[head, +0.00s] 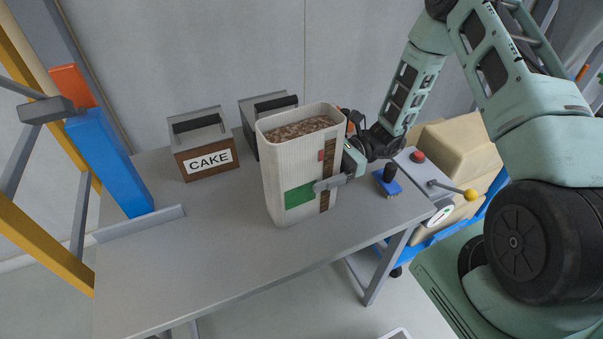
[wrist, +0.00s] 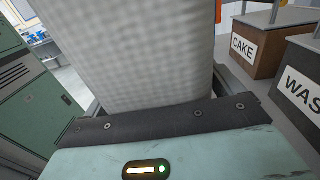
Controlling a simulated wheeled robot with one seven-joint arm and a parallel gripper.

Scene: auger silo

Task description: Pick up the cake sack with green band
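The cake sack with green band (head: 290,165) is a tall whitish sack, open at the top and full of brown bits. It stands upright over the grey table, with the green band low on its front and a brown strip near its right edge. Whether its bottom touches the table I cannot tell. My gripper (head: 333,181) is at its right side, one grey finger lying against the front beside the green band. The other finger is hidden behind the sack. In the wrist view the sack (wrist: 130,50) fills the space between my fingers, close against the dark palm pad.
A brown-fronted bin labelled CAKE (head: 208,160) stands behind left, also in the wrist view (wrist: 245,46). Another bin (head: 270,101) is behind the sack. A blue post (head: 108,160) stands left. The table front is clear.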

